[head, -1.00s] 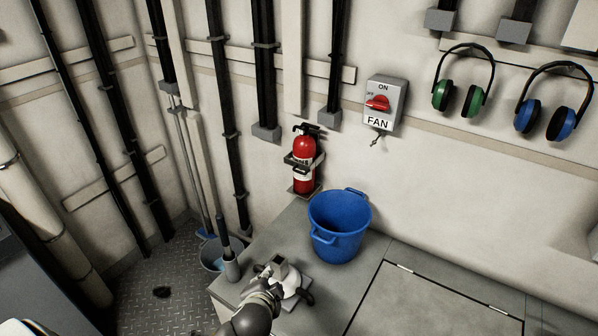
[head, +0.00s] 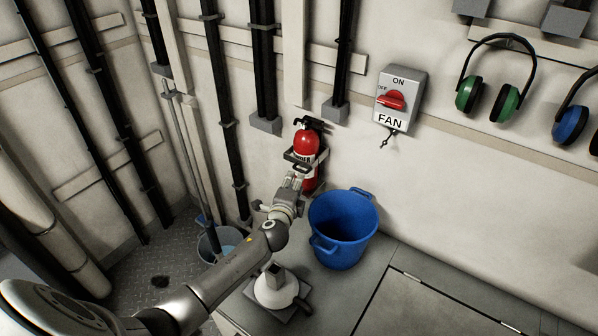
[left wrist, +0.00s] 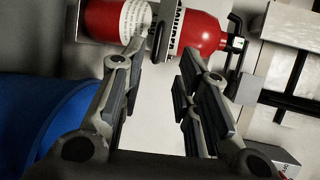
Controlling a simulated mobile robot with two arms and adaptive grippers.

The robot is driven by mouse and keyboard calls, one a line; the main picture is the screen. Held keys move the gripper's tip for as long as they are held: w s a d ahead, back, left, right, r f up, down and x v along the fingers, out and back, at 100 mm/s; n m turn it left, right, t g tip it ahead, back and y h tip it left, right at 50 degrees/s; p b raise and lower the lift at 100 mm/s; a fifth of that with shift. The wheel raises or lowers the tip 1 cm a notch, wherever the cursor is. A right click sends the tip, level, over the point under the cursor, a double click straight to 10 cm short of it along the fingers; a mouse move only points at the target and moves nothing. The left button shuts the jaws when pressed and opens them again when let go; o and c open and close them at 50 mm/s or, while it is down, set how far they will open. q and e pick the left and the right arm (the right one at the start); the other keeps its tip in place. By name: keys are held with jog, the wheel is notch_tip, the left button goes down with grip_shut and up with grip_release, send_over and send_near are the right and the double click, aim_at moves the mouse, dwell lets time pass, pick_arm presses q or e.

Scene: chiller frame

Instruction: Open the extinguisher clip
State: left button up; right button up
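The red fire extinguisher (head: 306,142) hangs upright on the wall. A dark clip band (head: 300,159) runs around its middle. My left gripper (head: 296,176) is just in front of the extinguisher's lower body and partly hides it. In the left wrist view the extinguisher (left wrist: 198,28) lies sideways across the top, with the dark clip band (left wrist: 160,36) between its two white labels. There the fingers of my left gripper (left wrist: 163,52) are spread, with the band ahead between the tips. I cannot tell whether the tips touch it. My right gripper is not in view.
A blue bucket (head: 343,232) stands on the grey counter right of my left gripper; it also shows in the left wrist view (left wrist: 48,112). A white round-based object (head: 275,291) stands below my forearm. A FAN switch box (head: 400,98) and green ear muffs (head: 495,80) are on the wall.

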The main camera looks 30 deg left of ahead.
aim_at(299, 171)
pick_arm(q)
jog(key=x, duration=0.7)
jog(key=shift+w+a+f+b, duration=0.1)
jog(key=shift+w+f+b, duration=0.05)
jog(key=shift+w+b, duration=0.2)
jog(key=c, duration=0.6)
grip_shut()
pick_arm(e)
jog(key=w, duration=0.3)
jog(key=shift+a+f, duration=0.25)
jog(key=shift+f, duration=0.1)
pick_arm(q)
jog(key=shift+s+f, duration=0.1)
